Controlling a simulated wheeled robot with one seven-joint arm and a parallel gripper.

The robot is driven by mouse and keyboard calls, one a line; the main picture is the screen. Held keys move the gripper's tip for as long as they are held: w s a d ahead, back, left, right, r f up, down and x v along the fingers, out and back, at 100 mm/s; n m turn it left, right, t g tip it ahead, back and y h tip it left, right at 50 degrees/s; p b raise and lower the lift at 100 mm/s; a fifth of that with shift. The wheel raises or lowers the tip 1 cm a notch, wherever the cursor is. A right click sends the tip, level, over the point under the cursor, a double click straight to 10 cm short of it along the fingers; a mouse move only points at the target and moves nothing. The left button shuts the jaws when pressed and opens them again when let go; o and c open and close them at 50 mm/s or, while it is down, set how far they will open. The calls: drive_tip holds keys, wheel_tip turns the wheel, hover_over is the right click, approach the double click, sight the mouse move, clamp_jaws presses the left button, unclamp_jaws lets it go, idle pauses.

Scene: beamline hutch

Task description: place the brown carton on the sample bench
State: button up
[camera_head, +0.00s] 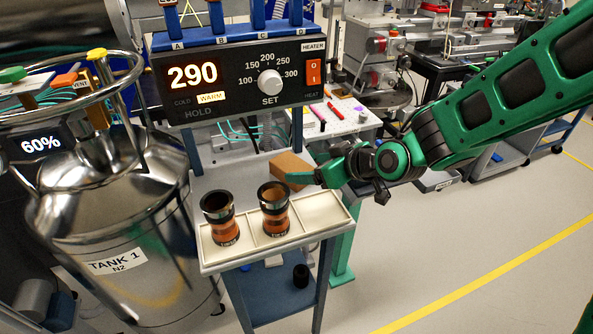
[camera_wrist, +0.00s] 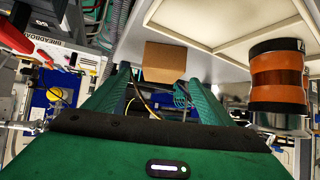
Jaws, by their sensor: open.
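The brown carton (camera_head: 290,167) is a small plain box just behind the white compartment tray, at the tip of my gripper (camera_head: 318,177). In the wrist view the carton (camera_wrist: 165,62) sits just beyond and between the two green fingertips (camera_wrist: 158,82). The fingers are apart, and I cannot tell whether either touches it. What lies under the carton is partly hidden. A white-topped bench (camera_head: 345,120) with pens and small items stands behind; I cannot tell whether it is the sample bench.
Two copper-and-black cylinders (camera_head: 219,218) (camera_head: 274,208) stand in the tray (camera_head: 326,216), close to my gripper. The heater unit (camera_head: 240,75) is above the tray and a steel tank (camera_head: 110,220) is at left. Open floor (camera_head: 440,240) lies at right.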

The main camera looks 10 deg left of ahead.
sight(296, 166)
drive_tip(key=shift+x, duration=3.95)
drive_tip(key=shift+a+r, duration=0.1)
drive_tip(key=shift+r, duration=0.05)
drive_tip(key=shift+c, duration=0.7)
drive_tip(key=c, duration=1.4)
drive_tip(key=shift+o, duration=0.2)
drive_tip(key=shift+r, duration=0.1)
